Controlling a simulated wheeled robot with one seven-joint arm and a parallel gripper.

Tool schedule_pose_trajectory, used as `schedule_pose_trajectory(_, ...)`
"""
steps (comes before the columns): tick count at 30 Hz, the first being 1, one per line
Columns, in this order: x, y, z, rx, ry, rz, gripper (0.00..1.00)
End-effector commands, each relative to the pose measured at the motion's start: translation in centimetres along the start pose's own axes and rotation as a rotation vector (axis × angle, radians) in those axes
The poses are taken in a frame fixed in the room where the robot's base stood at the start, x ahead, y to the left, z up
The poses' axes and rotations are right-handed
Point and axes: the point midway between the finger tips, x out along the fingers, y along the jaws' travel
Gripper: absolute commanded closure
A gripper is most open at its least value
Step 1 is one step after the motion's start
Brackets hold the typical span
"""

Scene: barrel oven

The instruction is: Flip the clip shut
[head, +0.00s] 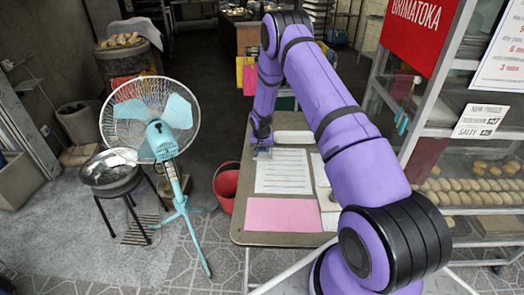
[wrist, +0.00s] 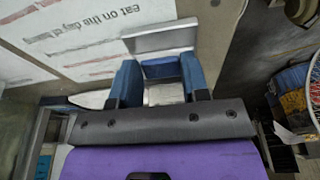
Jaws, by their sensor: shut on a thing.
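My gripper (head: 262,150) is low over the left side of the table, beside a white sheet with printed lines (head: 283,171). In the wrist view its two blue fingers (wrist: 160,68) stand apart, with a dark blue and silver-grey piece between them. That piece appears to be part of the clip, whose pale metal plate (wrist: 160,38) shows just beyond the fingertips. A printed sheet (wrist: 80,35) lies beside the plate. My gripper is shut on the clip. How far the clip is tilted cannot be told; in the head view my wrist mostly hides it.
The table (head: 240,215) also bears a pink sheet (head: 283,214) and a pale flat item (head: 293,137). A red bucket (head: 227,186) and a turquoise fan (head: 160,130) stand to the left. A glass bread case (head: 470,185) stands close on the right.

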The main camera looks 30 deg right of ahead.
Motion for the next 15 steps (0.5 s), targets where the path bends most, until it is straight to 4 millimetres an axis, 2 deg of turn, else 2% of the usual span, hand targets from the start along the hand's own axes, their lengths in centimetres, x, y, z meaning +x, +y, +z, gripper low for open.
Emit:
schedule_pose_trajectory(6, -0.10, 0.06, -0.53, 0.000, -0.084, -0.002, 0.82)
schedule_pose_trajectory(15, -0.21, -0.02, -0.58, -0.002, -0.097, -0.003, 0.82)
